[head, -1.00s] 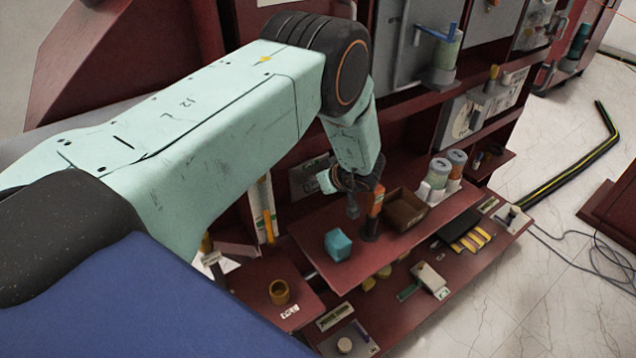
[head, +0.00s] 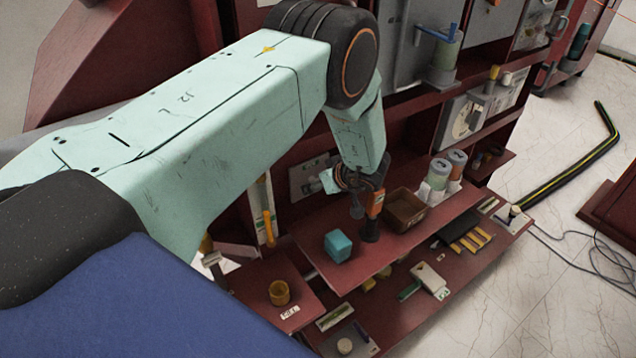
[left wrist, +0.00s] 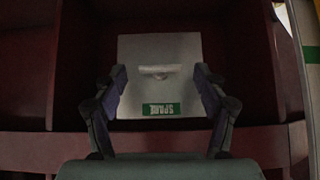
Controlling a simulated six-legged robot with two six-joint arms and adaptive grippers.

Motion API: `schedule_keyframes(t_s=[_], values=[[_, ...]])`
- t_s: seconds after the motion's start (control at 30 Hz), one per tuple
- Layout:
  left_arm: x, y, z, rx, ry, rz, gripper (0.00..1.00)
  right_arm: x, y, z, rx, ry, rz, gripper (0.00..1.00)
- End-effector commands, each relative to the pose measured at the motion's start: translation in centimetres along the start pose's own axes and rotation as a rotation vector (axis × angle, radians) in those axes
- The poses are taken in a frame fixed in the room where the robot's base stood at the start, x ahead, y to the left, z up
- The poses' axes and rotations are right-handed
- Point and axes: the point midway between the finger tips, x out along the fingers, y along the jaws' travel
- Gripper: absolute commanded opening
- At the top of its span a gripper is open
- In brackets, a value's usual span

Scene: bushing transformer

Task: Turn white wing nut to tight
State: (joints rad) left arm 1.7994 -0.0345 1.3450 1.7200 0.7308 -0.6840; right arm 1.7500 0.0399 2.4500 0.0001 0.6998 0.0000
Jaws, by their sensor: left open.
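The white wing nut (left wrist: 160,70) sits on a pale grey plate (left wrist: 135,48) in the left wrist view. Its wings lie roughly level across the picture. A green label reading SPARE (left wrist: 161,109), upside down, is below it on the plate. My left gripper (left wrist: 159,74) is open, with one finger on each side of the nut in the picture. The fingers look apart from it; the depth gap cannot be told. My right gripper is not in view.
Near my wrist in the head view are an orange-handled item (head: 375,204), a brown box (head: 406,209) and a teal block (head: 338,246) on a red shelf (head: 345,277). Two canisters (head: 438,174) stand further right. Red walls flank the plate in the wrist view.

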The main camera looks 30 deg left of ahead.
Motion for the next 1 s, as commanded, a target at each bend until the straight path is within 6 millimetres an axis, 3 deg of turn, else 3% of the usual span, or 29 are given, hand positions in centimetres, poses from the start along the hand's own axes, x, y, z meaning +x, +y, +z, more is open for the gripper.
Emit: schedule_keyframes(t_s=[0.3,0.5,1.0], values=[[-6.7,0.1,-0.1,0.003,0.004,0.004,0.72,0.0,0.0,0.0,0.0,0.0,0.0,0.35],[-9.4,0.1,-0.1,0.001,0.003,0.003,0.72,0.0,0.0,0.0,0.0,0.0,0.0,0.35],[-10.4,0.0,-0.1,0.001,0.002,0.001,0.72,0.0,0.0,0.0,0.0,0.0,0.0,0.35]])
